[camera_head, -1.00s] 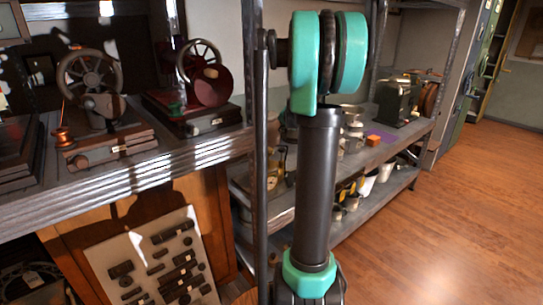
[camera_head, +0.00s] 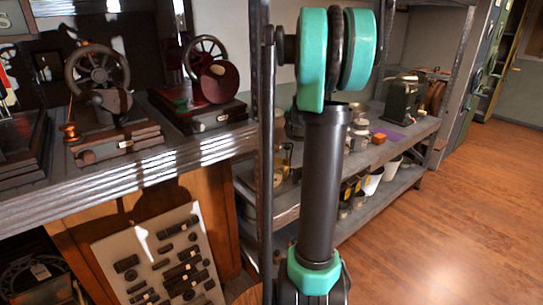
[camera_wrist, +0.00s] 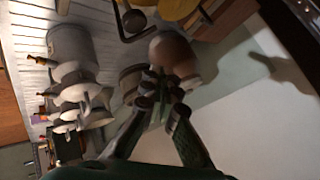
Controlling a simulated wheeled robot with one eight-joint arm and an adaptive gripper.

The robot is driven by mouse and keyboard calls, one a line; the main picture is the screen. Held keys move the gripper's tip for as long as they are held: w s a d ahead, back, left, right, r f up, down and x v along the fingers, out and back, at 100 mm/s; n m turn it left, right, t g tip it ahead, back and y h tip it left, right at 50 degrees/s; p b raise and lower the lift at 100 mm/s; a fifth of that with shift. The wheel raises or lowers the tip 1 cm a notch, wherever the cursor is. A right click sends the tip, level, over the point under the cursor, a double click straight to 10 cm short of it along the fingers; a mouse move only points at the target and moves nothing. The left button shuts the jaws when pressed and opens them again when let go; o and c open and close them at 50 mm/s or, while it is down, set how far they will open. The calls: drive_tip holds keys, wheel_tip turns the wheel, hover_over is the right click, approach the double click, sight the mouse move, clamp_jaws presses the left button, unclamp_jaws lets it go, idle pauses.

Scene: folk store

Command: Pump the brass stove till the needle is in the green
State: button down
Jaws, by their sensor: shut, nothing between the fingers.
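I cannot make out the brass stove, its pump or its needle for certain in either view. In the wrist view, my gripper (camera_wrist: 166,84) is shut and empty, with its dark fingertips close together. A rounded brown, copper-like thing (camera_wrist: 172,50) lies just beyond the fingertips; I cannot tell if it is part of the stove or if the fingers touch it. The gripper is not visible in the head view, where my arm stands across the middle and hides part of the shelves.
Wheeled machines (camera_head: 98,88) stand on the left shelf (camera_head: 150,172). A grey metal vessel (camera_wrist: 75,45) is left in the wrist view. The wooden floor (camera_head: 450,210) at right is clear.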

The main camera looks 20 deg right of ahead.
sight(288, 147)
wheel_tip(288, 147, up, 4)
drive_tip(key=shift+f, duration=0.1)
idle(0.4)
drive_tip(key=shift+f, duration=4.45)
drive_tip(key=shift+f, duration=0.4)
drive_tip(key=shift+f, duration=0.2)
